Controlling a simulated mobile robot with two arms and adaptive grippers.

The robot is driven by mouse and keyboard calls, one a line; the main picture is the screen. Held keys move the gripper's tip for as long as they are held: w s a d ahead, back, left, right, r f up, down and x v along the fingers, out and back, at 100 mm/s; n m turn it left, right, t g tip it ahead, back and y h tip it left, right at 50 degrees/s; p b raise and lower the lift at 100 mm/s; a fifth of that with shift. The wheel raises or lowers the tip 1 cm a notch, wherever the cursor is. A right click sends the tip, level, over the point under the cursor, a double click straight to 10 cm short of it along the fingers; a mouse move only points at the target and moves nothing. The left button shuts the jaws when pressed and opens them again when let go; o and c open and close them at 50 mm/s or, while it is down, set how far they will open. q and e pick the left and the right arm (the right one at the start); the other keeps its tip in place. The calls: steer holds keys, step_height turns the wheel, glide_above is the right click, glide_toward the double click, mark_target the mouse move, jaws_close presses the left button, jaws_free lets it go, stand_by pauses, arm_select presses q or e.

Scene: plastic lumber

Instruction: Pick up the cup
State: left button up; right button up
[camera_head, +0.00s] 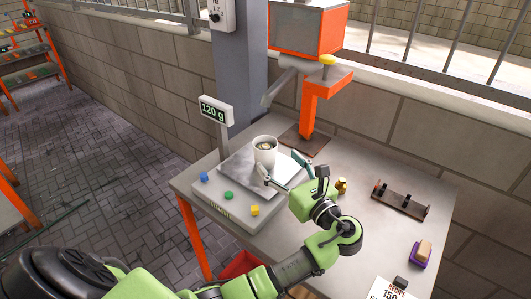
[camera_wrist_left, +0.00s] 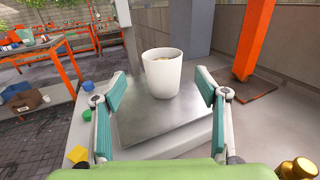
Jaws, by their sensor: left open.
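A white cup (camera_head: 264,151) with something brownish inside stands upright on the metal plate of a scale (camera_head: 238,178). My left gripper (camera_head: 280,166) is open just in front of the cup, its fingers pointing toward it. In the left wrist view the cup (camera_wrist_left: 162,74) stands ahead, between the two spread fingers (camera_wrist_left: 160,90) and a little beyond their tips. The fingers do not appear to touch it. My right gripper is not in view.
The scale's display (camera_head: 215,109) reads 120 g. An orange dispenser stand (camera_head: 310,105) rises behind the cup. Blue, green and yellow buttons (camera_head: 255,210) line the scale's front. A brass weight (camera_head: 341,186), a dark rack (camera_head: 401,200) and a sponge (camera_head: 423,250) on purple lie to the right.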

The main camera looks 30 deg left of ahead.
mark_target(271, 150)
arm_select(q)
steer(key=shift+x, duration=0.75)
steer(key=shift+w+a, duration=0.25)
steer(key=shift+w, duration=0.05)
steer(key=shift+w+a, duration=0.1)
steer(key=shift+a, duration=0.05)
steer(key=shift+w+a+r+p, duration=0.2)
steer(key=shift+a+r+p, duration=0.15)
steer(key=shift+a, duration=0.2)
steer(key=x, duration=0.3)
steer(key=shift+w+a+p, duration=0.2)
steer(key=shift+a+p, duration=0.05)
steer(key=shift+p, duration=0.05)
steer(key=shift+w+a, duration=0.1)
steer(key=shift+a, duration=0.05)
steer(key=shift+c, duration=0.4)
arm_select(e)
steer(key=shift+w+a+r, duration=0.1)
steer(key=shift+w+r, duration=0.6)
arm_select(q)
steer(key=c, duration=1.3)
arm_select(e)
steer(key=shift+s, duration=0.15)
